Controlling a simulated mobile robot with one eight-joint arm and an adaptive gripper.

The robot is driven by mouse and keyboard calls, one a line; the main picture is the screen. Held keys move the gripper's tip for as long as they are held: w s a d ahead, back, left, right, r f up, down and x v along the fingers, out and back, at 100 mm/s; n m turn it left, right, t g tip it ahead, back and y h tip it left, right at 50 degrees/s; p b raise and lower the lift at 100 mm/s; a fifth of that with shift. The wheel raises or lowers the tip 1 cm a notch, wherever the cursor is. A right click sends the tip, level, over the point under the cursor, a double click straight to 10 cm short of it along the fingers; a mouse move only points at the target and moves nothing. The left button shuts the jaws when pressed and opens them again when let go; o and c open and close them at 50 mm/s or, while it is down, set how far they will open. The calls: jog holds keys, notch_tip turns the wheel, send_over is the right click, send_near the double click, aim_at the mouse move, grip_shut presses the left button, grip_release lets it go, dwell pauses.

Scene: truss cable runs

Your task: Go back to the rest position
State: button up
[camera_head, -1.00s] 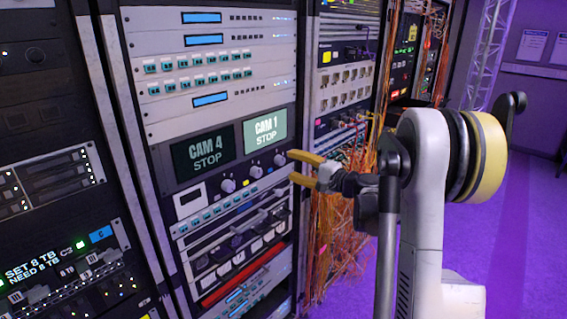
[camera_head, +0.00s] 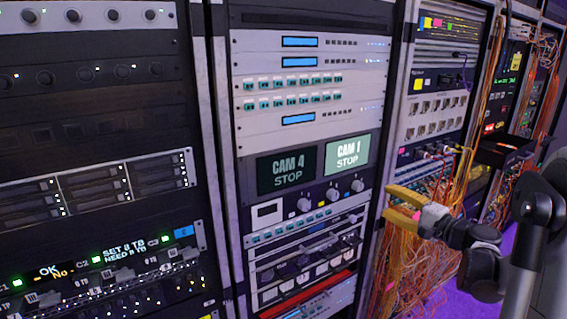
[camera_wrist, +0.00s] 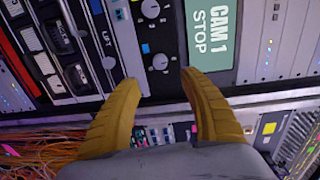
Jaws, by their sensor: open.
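My gripper (camera_head: 398,205) is at the right of the head view, with two yellow fingers apart and nothing between them. It is in front of the right side of the middle rack, near the knobs (camera_head: 331,194) below the CAM 1 screen (camera_head: 347,155). In the wrist view the open fingers (camera_wrist: 163,95) point at a panel with knobs (camera_wrist: 160,61), and the CAM 1 STOP screen (camera_wrist: 210,33) is beyond the right finger. I cannot tell the exact gap between the fingertips and the panel.
A CAM 4 screen (camera_head: 287,171) is left of the CAM 1 screen. A rack with a "SET 8 TB" display (camera_head: 123,249) stands at the left. Loose orange cables (camera_head: 400,275) hang below and behind my gripper. Purple floor shows at the lower right.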

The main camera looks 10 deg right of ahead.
jog(key=s+a+n+g+h, duration=0.1)
jog(key=s+a+n+g, duration=0.3)
jog(key=a, duration=0.7)
jog(key=s+a+n+g, duration=0.3)
jog(key=s+a, duration=0.3)
jog(key=a, duration=0.5)
jog(key=s+a+f+n+g+h, duration=0.1)
jog(key=s+f+n+h, duration=0.1)
jog(key=s, duration=0.7)
jog(key=s+a+f+n+g+h, duration=0.1)
jog(key=s+a+f+n+h, duration=0.1)
jog(key=s, duration=0.7)
jog(key=shift+a+f+n+h, duration=0.2)
jog(key=shift+f+n+h, duration=0.4)
jog(key=shift+n, duration=0.7)
